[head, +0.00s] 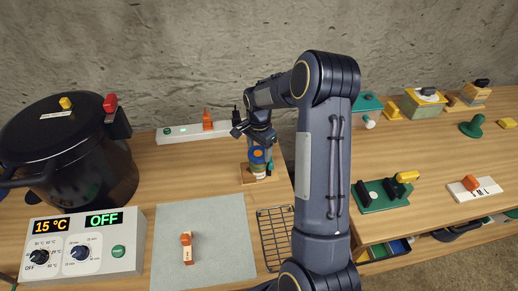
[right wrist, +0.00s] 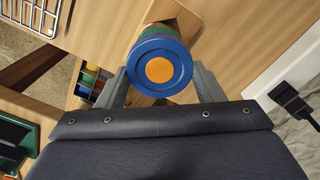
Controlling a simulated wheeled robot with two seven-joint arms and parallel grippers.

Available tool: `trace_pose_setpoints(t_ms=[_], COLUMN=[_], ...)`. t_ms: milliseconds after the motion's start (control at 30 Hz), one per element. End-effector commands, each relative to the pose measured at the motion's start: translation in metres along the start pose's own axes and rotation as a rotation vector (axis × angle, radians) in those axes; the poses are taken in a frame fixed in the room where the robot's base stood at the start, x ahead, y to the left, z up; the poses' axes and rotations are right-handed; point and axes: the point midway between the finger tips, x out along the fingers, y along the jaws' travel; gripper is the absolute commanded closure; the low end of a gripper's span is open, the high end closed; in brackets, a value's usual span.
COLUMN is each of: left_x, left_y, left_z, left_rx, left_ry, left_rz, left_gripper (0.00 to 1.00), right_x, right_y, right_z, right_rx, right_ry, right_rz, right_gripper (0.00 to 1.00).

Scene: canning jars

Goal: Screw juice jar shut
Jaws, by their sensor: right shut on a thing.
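The juice jar (head: 257,169) stands upright on a small wooden block beneath my right gripper. Its round blue lid with an orange centre (right wrist: 159,70) fills the space between the fingers in the right wrist view. My right gripper (right wrist: 162,88) is shut on the lid, one finger on each side. In the head view the right gripper (head: 258,143) reaches down over the jar and hides part of it. How tightly the lid sits on the jar cannot be told. My left gripper is not in view.
A large black pot (head: 75,165) and a control box (head: 85,245) reading 15 °C and OFF stand at the left. A grey mat (head: 205,225) and a wire rack (head: 275,235) lie in front of the jar. A white strip (head: 190,133) lies behind it.

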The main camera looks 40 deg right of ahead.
Motion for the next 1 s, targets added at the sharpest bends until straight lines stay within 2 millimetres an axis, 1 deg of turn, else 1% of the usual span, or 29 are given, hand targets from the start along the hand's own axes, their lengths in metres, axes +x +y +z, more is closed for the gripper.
trace_pose_setpoints(t_ms=[300,1000], left_x=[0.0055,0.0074], left_y=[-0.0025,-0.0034], left_z=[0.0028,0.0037], left_rx=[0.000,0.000], left_ry=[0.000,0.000], left_rz=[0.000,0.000], left_gripper=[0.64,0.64], right_x=[0.0073,0.0098], right_y=[-0.0001,0.0000], right_z=[0.0004,0.0002], right_rx=[0.000,0.000], right_ry=[0.000,0.000], right_rz=[0.000,0.000], right_gripper=[0.60,0.60])
